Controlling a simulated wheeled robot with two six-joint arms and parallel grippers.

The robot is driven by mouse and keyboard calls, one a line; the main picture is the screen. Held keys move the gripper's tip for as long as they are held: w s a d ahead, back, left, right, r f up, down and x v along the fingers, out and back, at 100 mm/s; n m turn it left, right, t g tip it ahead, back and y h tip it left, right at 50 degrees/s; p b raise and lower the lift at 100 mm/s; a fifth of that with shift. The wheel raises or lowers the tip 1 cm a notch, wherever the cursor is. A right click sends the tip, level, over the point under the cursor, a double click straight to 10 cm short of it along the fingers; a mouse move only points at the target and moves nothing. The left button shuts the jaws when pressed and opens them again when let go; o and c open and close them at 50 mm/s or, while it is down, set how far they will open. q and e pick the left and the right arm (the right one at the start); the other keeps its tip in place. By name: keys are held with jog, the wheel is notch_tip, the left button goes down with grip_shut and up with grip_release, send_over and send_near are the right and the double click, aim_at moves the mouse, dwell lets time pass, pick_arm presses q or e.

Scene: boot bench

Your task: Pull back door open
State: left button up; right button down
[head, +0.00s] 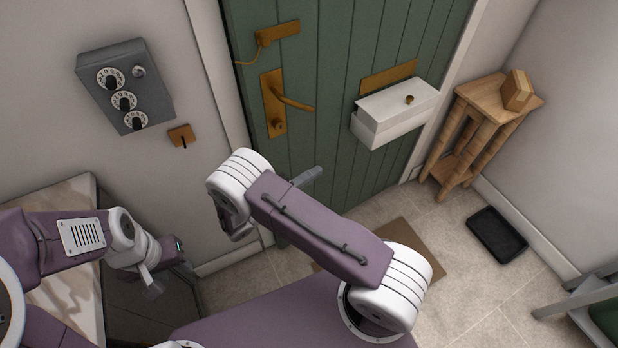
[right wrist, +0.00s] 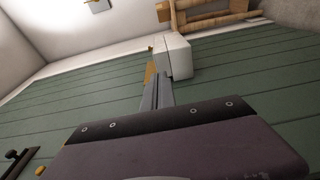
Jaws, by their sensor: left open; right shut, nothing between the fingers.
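The green door (head: 340,60) stands in its frame and looks closed, with no gap visible at its left edge. A brass lever handle (head: 292,102) on a tall plate sits near that edge, with a small knob below it. A brass latch (head: 277,33) is above. My right gripper (head: 312,174) is shut and empty, below the lever and apart from it, partly hidden behind my right arm. In the right wrist view its grey fingers (right wrist: 156,92) point along the door towards the white box. My left gripper (head: 152,288) is open, low at the left, away from the door.
A white box (head: 385,117) juts from the door below a brass plate (head: 388,77). A grey dial panel (head: 126,88) and small wooden plate (head: 182,136) are on the left wall. A wooden stool (head: 480,97) holding a block (head: 517,90) and a black tray (head: 497,234) stand right.

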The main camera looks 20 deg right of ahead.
jog(key=s+d+p, duration=0.1)
jog(key=s+d, duration=0.1)
jog(key=d, duration=0.5)
dwell(0.5)
dwell(1.1)
